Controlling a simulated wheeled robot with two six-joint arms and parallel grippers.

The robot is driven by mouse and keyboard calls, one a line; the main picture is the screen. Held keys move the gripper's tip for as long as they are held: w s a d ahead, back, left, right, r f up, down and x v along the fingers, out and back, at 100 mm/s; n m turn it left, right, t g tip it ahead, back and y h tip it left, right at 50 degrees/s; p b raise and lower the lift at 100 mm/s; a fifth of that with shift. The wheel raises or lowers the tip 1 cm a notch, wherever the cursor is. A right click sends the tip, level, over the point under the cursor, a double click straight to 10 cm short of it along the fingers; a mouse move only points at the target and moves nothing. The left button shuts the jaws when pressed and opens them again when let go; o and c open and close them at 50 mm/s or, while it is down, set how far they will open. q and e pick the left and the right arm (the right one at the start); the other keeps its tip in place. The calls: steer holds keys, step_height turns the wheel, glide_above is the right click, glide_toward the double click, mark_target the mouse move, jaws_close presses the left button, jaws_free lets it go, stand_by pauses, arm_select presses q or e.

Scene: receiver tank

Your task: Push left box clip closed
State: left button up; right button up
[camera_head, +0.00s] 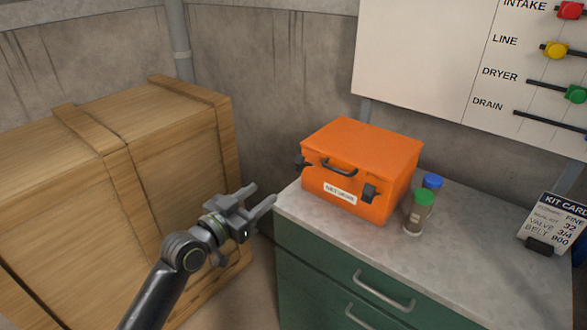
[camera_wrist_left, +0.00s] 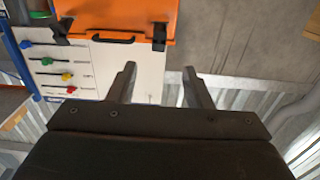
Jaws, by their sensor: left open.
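The orange box (camera_head: 362,165) stands on the counter with its lid down, a black handle (camera_head: 339,167) and a white label on its front. The left box clip (camera_head: 303,161) is a black piece at the front left corner and seems to jut outward; I cannot tell how far it is shut. The right clip (camera_head: 370,193) is black too. My left gripper (camera_head: 262,196) is open and empty, left of and below the left clip, apart from the box. The left wrist view is upside down: the left clip (camera_wrist_left: 160,37) shows above the fingers (camera_wrist_left: 160,80).
A grey counter (camera_head: 470,260) on a green drawer cabinet carries the box. Jars with green (camera_head: 423,198) and blue (camera_head: 432,181) lids stand right of the box. A kit card (camera_head: 555,222) stands farther right. A large wooden crate (camera_head: 180,150) is at left.

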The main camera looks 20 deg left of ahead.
mark_target(298, 160)
arm_select(q)
steer(key=p+x, duration=0.1)
steer(key=x, duration=1.2)
steer(key=shift+f, duration=0.1)
steer(key=shift+s, duration=0.1)
steer(key=shift+c, duration=0.3)
steer(key=c, duration=0.9)
steer(key=shift+r+p, duration=0.35)
steer(key=shift+p, duration=0.7)
steer(key=r+g+y+p, duration=0.1)
steer(key=g+p, duration=0.1)
steer(key=p, duration=0.3)
steer(key=w+r+g+p, duration=0.1)
steer(key=g+p, duration=0.1)
steer(key=p, duration=0.3)
steer(key=w+r+g+y+p, duration=0.1)
steer(key=r+g+p, duration=0.1)
steer(key=p, duration=0.3)
steer(key=shift+w+d+g+y+p, duration=0.1)
steer(key=shift+d+g+y+p, duration=0.2)
steer(key=shift+d+g+p, duration=0.1)
steer(key=shift+w+d+r+g+p, duration=0.15)
steer(key=shift+w+g+p, duration=0.2)
steer(key=shift+g+p, duration=0.35)
steer(key=shift+w+d+r+g+y, duration=0.1)
steer(key=shift+w+g+y, duration=0.3)
steer(key=shift+g, duration=0.4)
steer(key=shift+w+d+r+g+y, duration=0.1)
steer(key=shift+w+g+y, duration=0.3)
steer(key=shift+g, duration=0.4)
